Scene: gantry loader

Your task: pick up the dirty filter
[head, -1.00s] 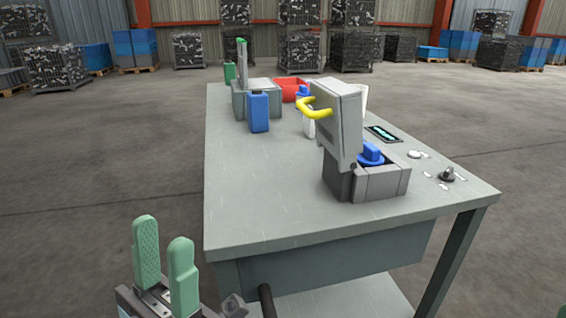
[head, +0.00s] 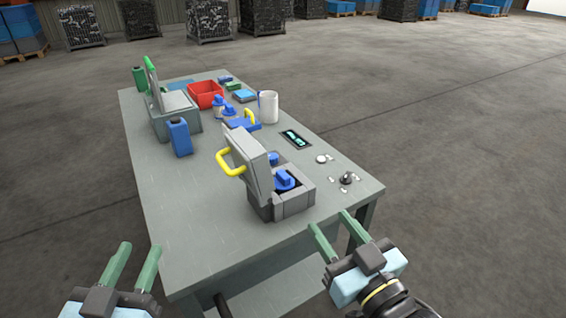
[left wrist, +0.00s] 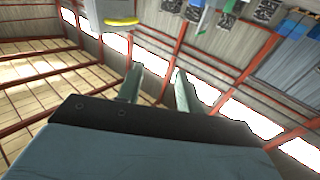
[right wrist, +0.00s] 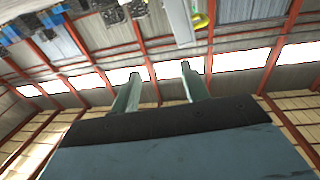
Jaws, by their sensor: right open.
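A grey housing (head: 293,203) stands on the near part of the workbench, its lid (head: 250,160) raised and fitted with a yellow handle (head: 230,162). Blue-topped filters (head: 285,180) sit inside it; their lower parts are hidden. More white filters with blue tops (head: 218,103) stand farther back. I cannot tell which filter is dirty. My left gripper (head: 138,247) is open and empty, low before the bench's near left corner. My right gripper (head: 331,222) is open and empty, by the near right corner, short of the housing. The wrist views show the yellow handle (left wrist: 122,21) and lid (right wrist: 178,20).
The grey bench (head: 190,220) also holds a blue bottle (head: 179,137), a second grey unit with a green-handled lid (head: 152,82), a red bin (head: 206,94), a white jug (head: 268,107), a display (head: 296,139) and a knob (head: 347,178). The front left of the bench is clear.

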